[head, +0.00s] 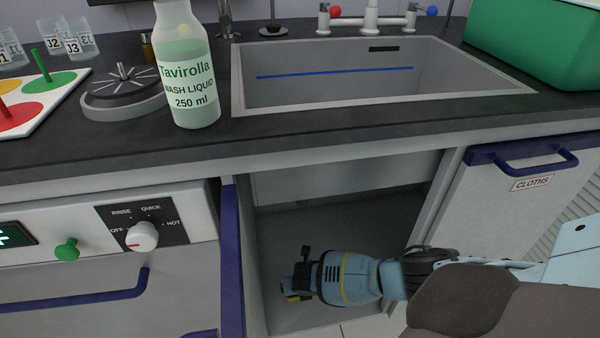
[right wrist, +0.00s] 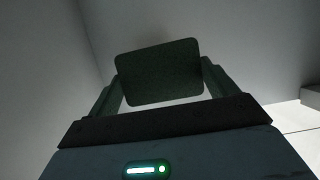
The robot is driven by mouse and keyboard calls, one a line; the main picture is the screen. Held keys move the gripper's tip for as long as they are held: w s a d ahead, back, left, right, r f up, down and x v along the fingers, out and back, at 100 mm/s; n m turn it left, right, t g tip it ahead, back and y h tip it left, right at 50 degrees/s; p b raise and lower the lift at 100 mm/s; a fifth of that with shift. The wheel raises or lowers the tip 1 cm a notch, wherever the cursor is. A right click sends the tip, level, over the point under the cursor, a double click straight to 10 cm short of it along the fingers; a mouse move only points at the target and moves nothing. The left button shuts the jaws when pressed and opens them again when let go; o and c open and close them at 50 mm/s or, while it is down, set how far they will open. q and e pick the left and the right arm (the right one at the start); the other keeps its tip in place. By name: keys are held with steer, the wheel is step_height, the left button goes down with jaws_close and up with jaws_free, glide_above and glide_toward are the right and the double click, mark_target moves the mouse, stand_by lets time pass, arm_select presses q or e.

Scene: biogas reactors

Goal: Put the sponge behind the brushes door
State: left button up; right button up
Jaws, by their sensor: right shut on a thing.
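My right gripper (head: 297,284) reaches from the right into the open cupboard (head: 300,230) under the sink. In the right wrist view, a dark green, round-cornered block that looks like the sponge (right wrist: 158,72) sits between its two fingers, and the gripper is shut on it. A small yellowish patch shows at the gripper's tip in the head view. The cupboard's door (head: 231,260), with a blue edge, stands open at the left, seen nearly edge-on. No brushes label is visible on it. My left gripper is out of view.
The closed CLOTHS door (head: 535,190) is right of the opening; a dishwasher-like panel (head: 110,235) is left. Above are the sink (head: 340,90), wash liquid bottle (head: 190,80) and green box (head: 540,40) on the dark worktop (head: 110,140). The cupboard floor looks clear around the gripper.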

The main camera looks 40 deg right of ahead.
steer(key=shift+f, duration=0.4)
steer(key=shift+f+b, duration=1.2)
steer(key=shift+f, duration=0.75)
steer(key=shift+r, duration=0.15)
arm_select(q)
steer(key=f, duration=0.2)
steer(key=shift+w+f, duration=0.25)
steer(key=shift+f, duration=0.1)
arm_select(e)
steer(key=o, duration=0.8)
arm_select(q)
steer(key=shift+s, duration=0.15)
